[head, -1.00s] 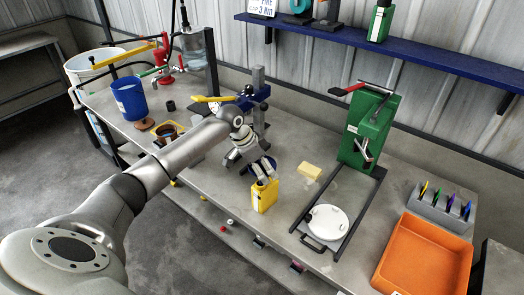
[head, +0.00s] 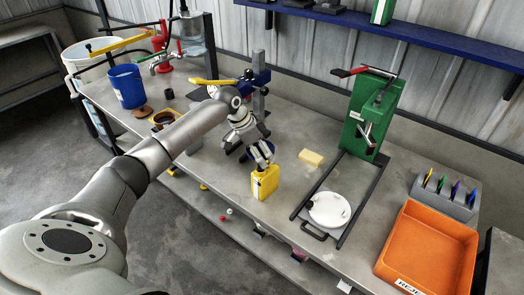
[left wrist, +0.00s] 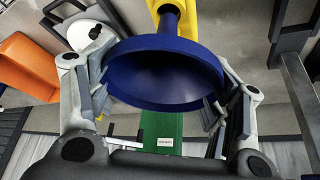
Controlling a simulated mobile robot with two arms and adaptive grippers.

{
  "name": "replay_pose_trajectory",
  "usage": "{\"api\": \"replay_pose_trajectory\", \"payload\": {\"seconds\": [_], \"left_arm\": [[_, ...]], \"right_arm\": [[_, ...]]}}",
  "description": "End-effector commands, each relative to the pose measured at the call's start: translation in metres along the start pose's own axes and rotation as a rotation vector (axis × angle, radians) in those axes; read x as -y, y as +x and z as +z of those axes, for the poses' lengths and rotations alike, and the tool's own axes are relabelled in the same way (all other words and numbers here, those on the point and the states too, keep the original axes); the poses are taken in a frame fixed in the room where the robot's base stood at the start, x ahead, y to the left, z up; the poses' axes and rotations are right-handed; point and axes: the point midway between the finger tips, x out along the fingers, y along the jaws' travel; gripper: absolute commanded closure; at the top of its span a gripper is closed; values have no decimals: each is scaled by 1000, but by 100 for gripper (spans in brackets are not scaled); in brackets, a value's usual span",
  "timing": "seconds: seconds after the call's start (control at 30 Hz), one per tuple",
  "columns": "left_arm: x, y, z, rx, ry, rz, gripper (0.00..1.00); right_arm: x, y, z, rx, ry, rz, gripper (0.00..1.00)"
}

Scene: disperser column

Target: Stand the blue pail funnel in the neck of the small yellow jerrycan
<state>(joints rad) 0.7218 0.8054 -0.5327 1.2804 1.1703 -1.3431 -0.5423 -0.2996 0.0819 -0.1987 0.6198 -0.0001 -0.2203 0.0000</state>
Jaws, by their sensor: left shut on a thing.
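The small yellow jerrycan (head: 265,184) stands upright near the front edge of the bench in the head view. My left gripper (head: 260,152) is just above it, shut on the blue funnel. In the left wrist view the funnel (left wrist: 165,75) sits between the two fingers, its wide mouth toward the camera. Its narrow spout points at the yellow jerrycan (left wrist: 207,25), overlapping it in the picture. Whether the spout is inside the neck or above it I cannot tell. My right gripper is not in view.
An orange tray (head: 425,250) is at far right, a blue bucket (head: 126,88) at back left.

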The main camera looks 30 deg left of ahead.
Motion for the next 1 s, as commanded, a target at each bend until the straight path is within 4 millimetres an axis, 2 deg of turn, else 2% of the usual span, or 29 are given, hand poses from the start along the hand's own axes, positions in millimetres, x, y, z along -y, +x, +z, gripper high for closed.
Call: {"api": "replay_pose_trajectory", "payload": {"seconds": [1.0], "left_arm": [[0,2,1,0,-1,0,48]], "right_arm": [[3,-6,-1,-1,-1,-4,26]]}}
